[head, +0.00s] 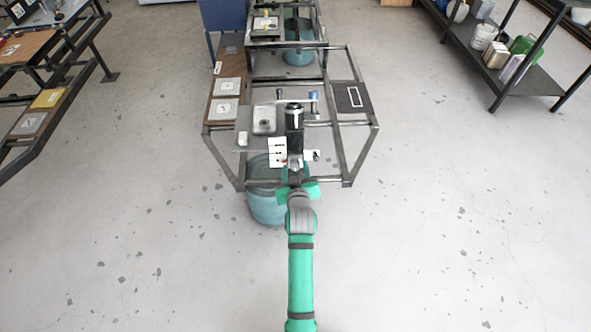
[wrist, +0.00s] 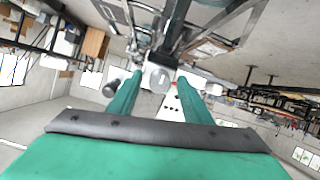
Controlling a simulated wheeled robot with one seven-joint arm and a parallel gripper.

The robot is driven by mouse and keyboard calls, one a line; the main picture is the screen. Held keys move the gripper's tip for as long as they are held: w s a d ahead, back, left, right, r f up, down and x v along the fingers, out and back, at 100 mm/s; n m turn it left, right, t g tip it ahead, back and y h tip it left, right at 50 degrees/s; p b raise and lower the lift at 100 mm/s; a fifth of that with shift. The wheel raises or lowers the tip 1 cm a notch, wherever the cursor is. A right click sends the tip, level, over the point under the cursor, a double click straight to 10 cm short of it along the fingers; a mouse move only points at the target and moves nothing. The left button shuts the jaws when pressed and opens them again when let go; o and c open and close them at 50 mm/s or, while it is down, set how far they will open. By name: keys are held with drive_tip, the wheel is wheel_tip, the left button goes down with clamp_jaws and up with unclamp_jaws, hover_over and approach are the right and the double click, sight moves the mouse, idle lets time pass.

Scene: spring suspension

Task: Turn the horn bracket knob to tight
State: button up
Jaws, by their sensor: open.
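In the wrist view a round pale grey knob (wrist: 160,78) with a small mark on its face sits between the tips of my green fingers. It looks like the horn bracket knob, though no name can be read. My gripper (wrist: 156,84) is open, with one finger on each side of the knob; I cannot tell whether either touches it. A white panel (wrist: 172,106) with black dots shows just below the knob. In the head view this white panel (head: 278,152) is at the front of the metal frame, and my arm hides the knob there.
The metal frame (head: 342,150) surrounds the work spot. A black cylinder (head: 294,116) stands behind the panel, near a grey tray (head: 264,120) and a blue knob (head: 314,96). A teal bin (head: 265,205) stands below.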

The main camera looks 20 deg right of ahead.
drive_tip(key=c, duration=1.1)
drive_tip(key=shift+o, duration=0.2)
drive_tip(key=shift+m, duration=0.3)
drive_tip(key=m, duration=0.3)
drive_tip(key=shift+a+m, duration=0.1)
drive_tip(key=shift+m, duration=0.3)
drive_tip(key=m, duration=1.1)
drive_tip(key=shift+r+m, duration=0.1)
drive_tip(key=shift+m, duration=2.1)
